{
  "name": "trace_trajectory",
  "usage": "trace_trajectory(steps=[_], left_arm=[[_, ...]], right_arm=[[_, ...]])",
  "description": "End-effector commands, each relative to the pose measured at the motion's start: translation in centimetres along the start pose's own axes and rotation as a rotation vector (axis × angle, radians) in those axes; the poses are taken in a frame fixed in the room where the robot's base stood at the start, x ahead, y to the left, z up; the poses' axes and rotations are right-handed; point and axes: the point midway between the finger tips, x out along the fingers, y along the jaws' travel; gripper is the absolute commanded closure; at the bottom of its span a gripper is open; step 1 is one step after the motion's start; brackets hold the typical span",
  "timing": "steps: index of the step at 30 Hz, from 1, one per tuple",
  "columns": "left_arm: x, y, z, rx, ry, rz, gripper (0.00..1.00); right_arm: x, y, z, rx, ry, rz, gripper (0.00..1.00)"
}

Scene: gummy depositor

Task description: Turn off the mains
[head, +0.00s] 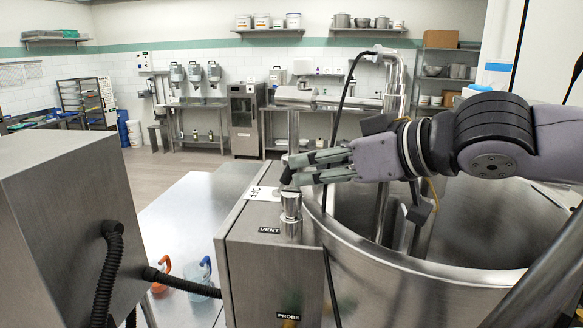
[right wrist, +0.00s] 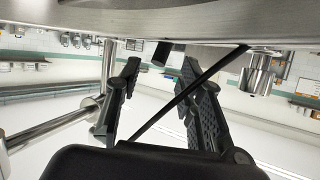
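A white label reading OFF (head: 262,193) lies on top of the steel control box (head: 262,255). A small black piece (head: 287,177), perhaps the switch lever, shows at my right fingertips; what it belongs to is partly hidden. My right gripper (head: 290,167) reaches in from the right above the box, just over the steel vent fitting (head: 291,205). In the right wrist view the right gripper's fingers (right wrist: 160,65) stand apart. A dark block (right wrist: 162,53) shows between and beyond them; I cannot tell whether they touch it. My left gripper is not in view.
A large steel vessel (head: 440,290) stands right of the box, under my right arm. A black cable (head: 347,95) passes close to the gripper and crosses between the fingers in the wrist view. A steel cabinet (head: 60,230) stands at left. Jugs (head: 200,278) sit between.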

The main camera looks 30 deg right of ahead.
Motion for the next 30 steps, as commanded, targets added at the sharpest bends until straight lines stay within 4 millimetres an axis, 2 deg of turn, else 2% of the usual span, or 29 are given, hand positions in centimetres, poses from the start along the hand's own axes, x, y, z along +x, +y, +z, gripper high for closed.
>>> trace_trajectory(steps=[6,15,21,30], left_arm=[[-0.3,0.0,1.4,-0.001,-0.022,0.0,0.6],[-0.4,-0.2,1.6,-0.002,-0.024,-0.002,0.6],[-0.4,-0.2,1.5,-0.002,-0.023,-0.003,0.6],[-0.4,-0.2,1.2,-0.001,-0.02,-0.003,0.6]], right_arm=[[2.4,0.1,0.1,0.0,-0.004,0.003,0.64],[5.1,0.1,0.1,0.0,-0.003,0.001,0.64],[5.8,0.0,0.0,0.0,-0.001,-0.001,0.64],[6.0,0.0,0.0,0.0,0.0,0.0,0.64]])
